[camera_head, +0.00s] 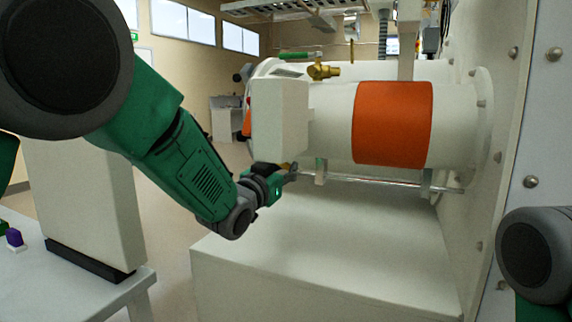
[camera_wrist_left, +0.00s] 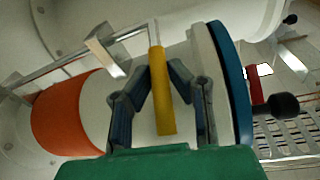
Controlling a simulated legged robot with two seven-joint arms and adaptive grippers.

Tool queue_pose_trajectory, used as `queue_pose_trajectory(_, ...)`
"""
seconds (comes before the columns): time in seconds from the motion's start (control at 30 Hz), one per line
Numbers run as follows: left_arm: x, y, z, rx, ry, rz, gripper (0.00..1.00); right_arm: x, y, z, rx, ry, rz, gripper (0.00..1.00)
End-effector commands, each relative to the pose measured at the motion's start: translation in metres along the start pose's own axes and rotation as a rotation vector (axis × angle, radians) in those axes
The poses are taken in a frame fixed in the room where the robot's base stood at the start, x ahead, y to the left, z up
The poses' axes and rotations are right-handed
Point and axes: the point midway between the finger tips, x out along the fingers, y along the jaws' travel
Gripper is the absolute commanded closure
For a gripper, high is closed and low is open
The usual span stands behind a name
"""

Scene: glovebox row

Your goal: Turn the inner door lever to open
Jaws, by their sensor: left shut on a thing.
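The inner door lever shows in the left wrist view as a yellow handle (camera_wrist_left: 162,105) on the end of a thin metal rod (camera_wrist_left: 60,74). My left gripper (camera_wrist_left: 164,72) is shut on this handle, with one finger on each side. In the head view my left gripper (camera_head: 288,172) is at the near end of the metal rod (camera_head: 385,181), below the white cylinder's end block. Only a small bit of yellow shows there, as the gripper hides most of the handle. My right gripper is not in view; only a part of my right arm shows at the right edge.
The white cylinder with an orange band (camera_head: 393,123) runs to the white wall (camera_head: 515,130). A brass valve (camera_head: 322,71) is above it. A white box (camera_head: 320,275) lies below the rod. A table (camera_head: 75,285) stands at the left.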

Motion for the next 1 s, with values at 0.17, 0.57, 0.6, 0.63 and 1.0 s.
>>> queue_pose_trajectory(0.17,0.0,0.001,0.001,0.0,0.0,0.002,0.81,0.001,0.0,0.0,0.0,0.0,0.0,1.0)
queue_pose_trajectory(0.57,-0.002,0.001,0.001,0.0,0.001,0.001,0.65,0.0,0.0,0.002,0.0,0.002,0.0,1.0)
queue_pose_trajectory(0.6,-0.004,0.0,0.0,0.0,0.001,0.0,0.65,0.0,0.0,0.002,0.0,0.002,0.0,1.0)
queue_pose_trajectory(0.63,-0.006,0.0,0.0,0.001,0.001,0.0,0.65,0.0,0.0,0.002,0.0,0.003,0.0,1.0)
queue_pose_trajectory(1.0,-0.076,0.001,0.002,-0.001,-0.003,0.0,0.65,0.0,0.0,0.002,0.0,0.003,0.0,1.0)
